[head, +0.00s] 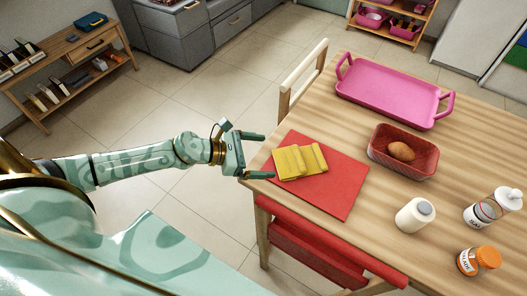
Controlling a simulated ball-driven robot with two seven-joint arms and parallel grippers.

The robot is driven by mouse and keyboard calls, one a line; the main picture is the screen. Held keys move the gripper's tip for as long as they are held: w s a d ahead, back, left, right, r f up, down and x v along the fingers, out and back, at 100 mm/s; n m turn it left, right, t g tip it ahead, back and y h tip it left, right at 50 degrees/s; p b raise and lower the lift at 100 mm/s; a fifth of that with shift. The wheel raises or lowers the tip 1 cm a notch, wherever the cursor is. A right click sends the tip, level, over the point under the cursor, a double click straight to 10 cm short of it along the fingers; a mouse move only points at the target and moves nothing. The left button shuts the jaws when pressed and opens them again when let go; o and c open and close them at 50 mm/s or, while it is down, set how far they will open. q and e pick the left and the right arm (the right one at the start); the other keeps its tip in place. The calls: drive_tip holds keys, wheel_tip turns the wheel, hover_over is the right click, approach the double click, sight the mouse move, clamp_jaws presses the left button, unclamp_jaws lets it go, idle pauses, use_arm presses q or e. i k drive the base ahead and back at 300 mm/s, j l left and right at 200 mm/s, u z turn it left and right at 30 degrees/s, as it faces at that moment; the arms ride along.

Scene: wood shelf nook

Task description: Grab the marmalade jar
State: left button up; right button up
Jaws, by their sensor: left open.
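The jar with an orange lid and a white label (477,261) stands upright at the table's near right, close to the front edge. Its label is too small to read surely, but it looks like the marmalade jar. My left gripper (268,156) is open and empty at the table's left edge, beside the red mat. It is far from the jar, with the mat and a cream jar between them. My right gripper is not in view.
A yellow cloth (299,162) lies on the red mat (333,192). A cream jar (415,214) and a white-capped bottle (492,208) stand near the orange-lidded jar. A red basket (381,164) holds a brown roll. A pink tray (391,93) lies behind. A chair (302,76) stands at the left edge.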

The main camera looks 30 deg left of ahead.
sight(467, 262)
drive_tip(key=z, duration=1.2)
